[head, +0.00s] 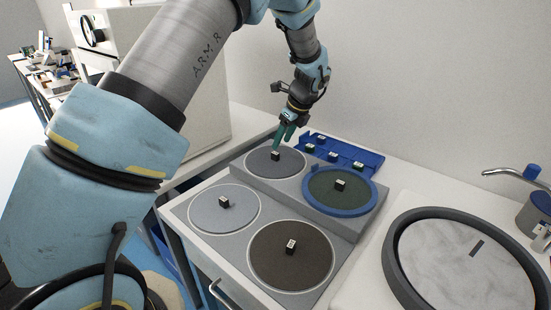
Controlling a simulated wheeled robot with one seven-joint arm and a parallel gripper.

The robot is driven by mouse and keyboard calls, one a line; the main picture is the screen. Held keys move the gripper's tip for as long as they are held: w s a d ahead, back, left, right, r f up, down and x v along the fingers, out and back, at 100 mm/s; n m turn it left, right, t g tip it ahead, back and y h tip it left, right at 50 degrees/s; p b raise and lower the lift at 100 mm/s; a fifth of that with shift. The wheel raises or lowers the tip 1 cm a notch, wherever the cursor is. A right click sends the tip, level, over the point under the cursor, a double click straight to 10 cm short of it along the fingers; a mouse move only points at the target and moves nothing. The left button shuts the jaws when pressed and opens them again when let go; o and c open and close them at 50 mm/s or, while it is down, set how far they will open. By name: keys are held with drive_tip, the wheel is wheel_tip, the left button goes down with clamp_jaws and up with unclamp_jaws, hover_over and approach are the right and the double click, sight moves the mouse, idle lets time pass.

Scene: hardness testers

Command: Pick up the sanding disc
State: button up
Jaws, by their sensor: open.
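Several round discs lie on a grey stepped board, each with a small dark labelled block at its middle. A grey disc (262,164) is at the far left and a dark green disc (325,198) inside a blue ring is at the far right. A light grey disc (211,215) is at the near left and a dark brown disc (270,264) at the near right. The picture does not show which one the task means. My gripper (281,140) has teal fingers, is open and points down above the far-left grey disc's back edge, close to its block. Whether it touches anything cannot be told.
A blue rack (370,162) with several small blocks stands behind the discs, close to my gripper. A large round basin (393,262) with a dark rim is at the right, beside a tap (512,171). A large pale machine (205,115) stands left of the gripper.

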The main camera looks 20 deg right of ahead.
sight(276, 153)
drive_tip(key=shift+s+a+p+x, duration=0.15)
drive_tip(key=shift+p+x, duration=0.45)
drive_tip(key=shift+x, duration=0.8)
drive_tip(key=shift+s+a+p+x, duration=0.1)
drive_tip(key=shift+p+x, duration=0.5)
drive_tip(key=shift+x, duration=0.85)
clamp_jaws()
